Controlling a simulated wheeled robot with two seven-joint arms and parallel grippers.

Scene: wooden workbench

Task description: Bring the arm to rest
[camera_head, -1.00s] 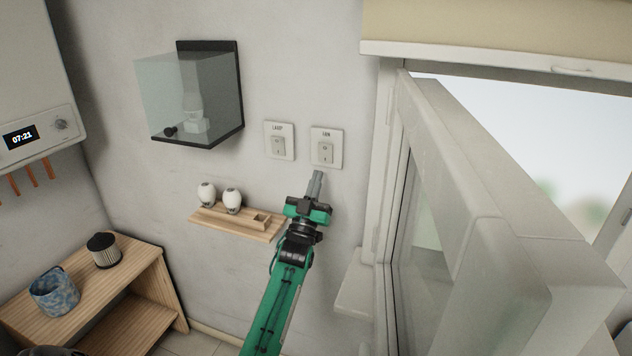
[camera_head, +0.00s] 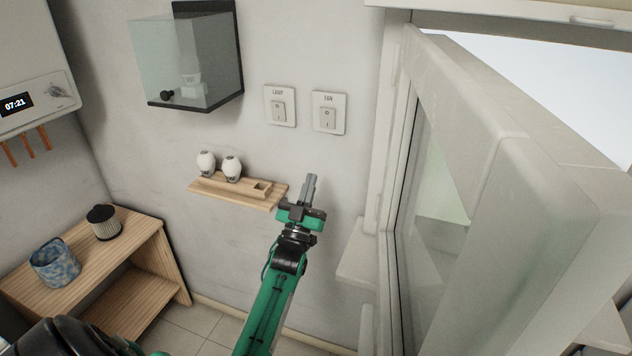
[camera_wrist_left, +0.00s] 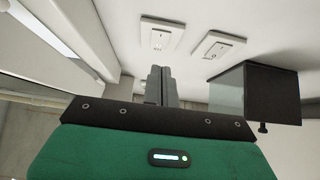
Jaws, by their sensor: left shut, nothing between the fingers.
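My left gripper (camera_head: 311,178) is in the middle of the head view, with its green and black arm reaching up from below. Its fingers are shut with nothing between them. They point up, below the fan switch (camera_head: 328,113) and apart from it. The lamp switch (camera_head: 280,105) is on the wall to the left of the fan switch. In the left wrist view the shut fingers (camera_wrist_left: 161,72) stand in front of the wall, with the fan switch (camera_wrist_left: 160,35) and lamp switch (camera_wrist_left: 217,46) beyond. My right gripper is not in view.
An open window sash (camera_head: 500,200) juts out close on the right. A small wooden shelf (camera_head: 235,197) with white bulbs (camera_head: 232,168) is left of the gripper. A glass-fronted box (camera_head: 190,62) hangs above. A wooden stand (camera_head: 140,255) holds a blue pot (camera_head: 55,264) and a black-topped cylinder (camera_head: 103,223).

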